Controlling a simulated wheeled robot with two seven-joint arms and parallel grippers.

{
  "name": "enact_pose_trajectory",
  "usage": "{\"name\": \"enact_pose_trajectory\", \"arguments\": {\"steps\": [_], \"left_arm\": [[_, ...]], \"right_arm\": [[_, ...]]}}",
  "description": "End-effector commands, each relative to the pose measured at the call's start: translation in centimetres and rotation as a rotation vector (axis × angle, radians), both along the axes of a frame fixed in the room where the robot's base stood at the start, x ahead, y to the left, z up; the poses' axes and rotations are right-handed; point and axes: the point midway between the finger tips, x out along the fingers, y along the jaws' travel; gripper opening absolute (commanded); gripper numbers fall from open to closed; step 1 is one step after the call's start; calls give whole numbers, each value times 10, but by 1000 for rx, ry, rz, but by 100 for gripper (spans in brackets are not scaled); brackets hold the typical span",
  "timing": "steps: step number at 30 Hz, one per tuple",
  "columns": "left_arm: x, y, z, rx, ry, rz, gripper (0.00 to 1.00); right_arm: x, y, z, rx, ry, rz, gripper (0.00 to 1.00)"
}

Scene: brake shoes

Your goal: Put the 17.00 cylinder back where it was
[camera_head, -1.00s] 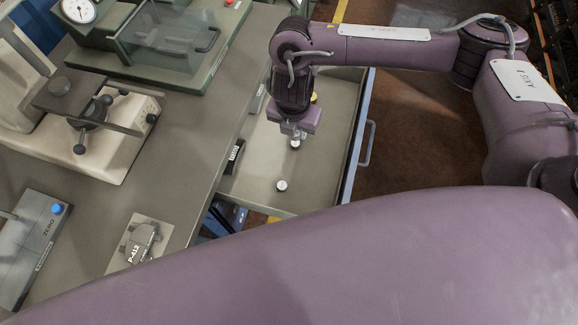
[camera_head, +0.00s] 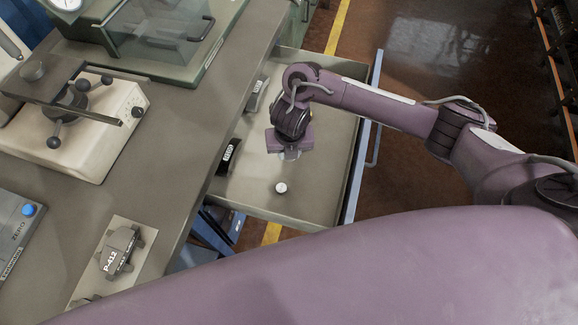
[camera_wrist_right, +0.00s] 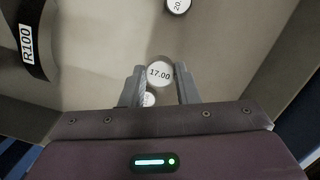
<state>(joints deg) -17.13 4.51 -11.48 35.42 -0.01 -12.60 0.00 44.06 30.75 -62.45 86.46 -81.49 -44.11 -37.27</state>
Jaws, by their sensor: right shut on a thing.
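The 17.00 cylinder (camera_wrist_right: 159,73) shows its round white labelled top between the fingers of my right gripper (camera_wrist_right: 160,84) in the right wrist view. The gripper is shut on it. In the head view, my right gripper (camera_head: 289,154) points down into the open drawer (camera_head: 246,203), near its middle. The cylinder is mostly hidden there by the gripper. A second cylinder with a white top (camera_head: 281,188) stands on the drawer floor nearer the front; in the wrist view, the labelled cylinder at the top edge (camera_wrist_right: 178,5) reads "20", partly cut off. My left gripper is out of view.
A dark block marked R100 (camera_wrist_right: 28,45) lies by the drawer's left wall; dark blocks (camera_head: 229,157) also show in the head view. The bench (camera_head: 178,150) borders the drawer on the left.

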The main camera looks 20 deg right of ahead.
Motion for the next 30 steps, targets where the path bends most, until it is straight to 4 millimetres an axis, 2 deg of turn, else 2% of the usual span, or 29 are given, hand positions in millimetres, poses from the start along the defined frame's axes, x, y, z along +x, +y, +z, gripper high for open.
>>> {"name": "enact_pose_trajectory", "arguments": {"steps": [1,5,13,26,27,30], "left_arm": [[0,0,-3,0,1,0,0],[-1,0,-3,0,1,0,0],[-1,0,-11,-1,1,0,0],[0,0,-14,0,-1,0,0],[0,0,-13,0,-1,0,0],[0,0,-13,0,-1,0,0]], "right_arm": [[0,0,-7,0,1,-1,0],[0,0,-15,1,0,-1,0],[0,1,-53,0,1,-1,0],[0,1,-61,1,-1,0,0],[0,1,-60,1,-1,0,31],[0,0,-59,1,-1,0,44]]}}
